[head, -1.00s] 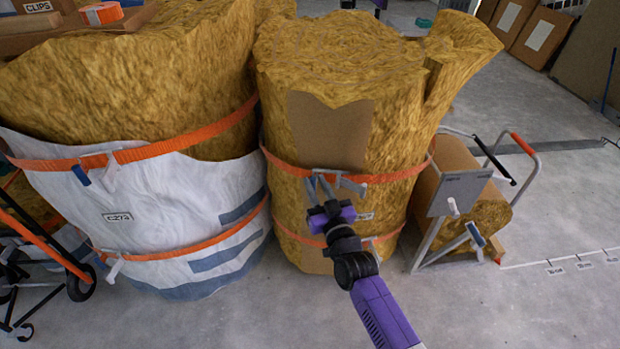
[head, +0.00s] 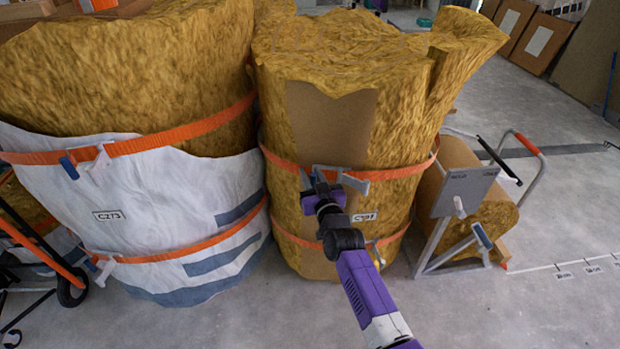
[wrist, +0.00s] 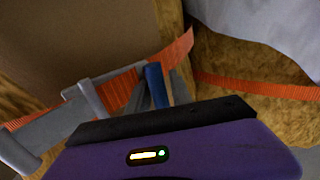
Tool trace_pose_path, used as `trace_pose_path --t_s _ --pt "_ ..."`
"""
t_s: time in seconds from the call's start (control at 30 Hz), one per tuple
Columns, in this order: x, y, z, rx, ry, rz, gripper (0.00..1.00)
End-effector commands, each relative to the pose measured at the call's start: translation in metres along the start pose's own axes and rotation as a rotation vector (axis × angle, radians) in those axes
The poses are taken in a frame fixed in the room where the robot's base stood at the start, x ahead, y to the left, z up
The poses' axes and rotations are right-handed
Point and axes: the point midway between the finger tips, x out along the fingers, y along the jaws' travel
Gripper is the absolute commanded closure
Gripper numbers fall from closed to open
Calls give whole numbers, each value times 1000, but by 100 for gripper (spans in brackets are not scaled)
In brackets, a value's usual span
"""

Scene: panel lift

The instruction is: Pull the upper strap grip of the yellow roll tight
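The upright yellow roll (head: 400,120) stands mid-picture in the head view, bound by an upper orange strap (head: 402,172) and a lower one. A grey buckle (head: 352,181) sits on the upper strap at the front; the strap also shows in the wrist view (wrist: 118,92). A short blue strap grip (wrist: 154,83) stands there beside grey metal parts (wrist: 93,98). My gripper (head: 312,178) is at this upper strap, left of the buckle in the head view. Its fingers reach the blue grip in the wrist view, but I cannot tell whether they close on it.
A larger roll in a white wrap (head: 150,215) stands close on the left, with its own orange straps. A cart (head: 462,200) with a grey plate and a smaller roll stands on the right. Grey floor is free in front and at the far right.

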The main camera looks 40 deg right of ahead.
Motion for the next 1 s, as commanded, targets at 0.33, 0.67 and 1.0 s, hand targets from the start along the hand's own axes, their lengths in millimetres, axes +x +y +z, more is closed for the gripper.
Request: trace_pose_path --t_s 0.33,0.67,1.0 --pt "8 0 0 -1 -1 0 74" --pt "7 0 0 -1 -1 0 100" --pt "7 0 0 -1 -1 0 100"
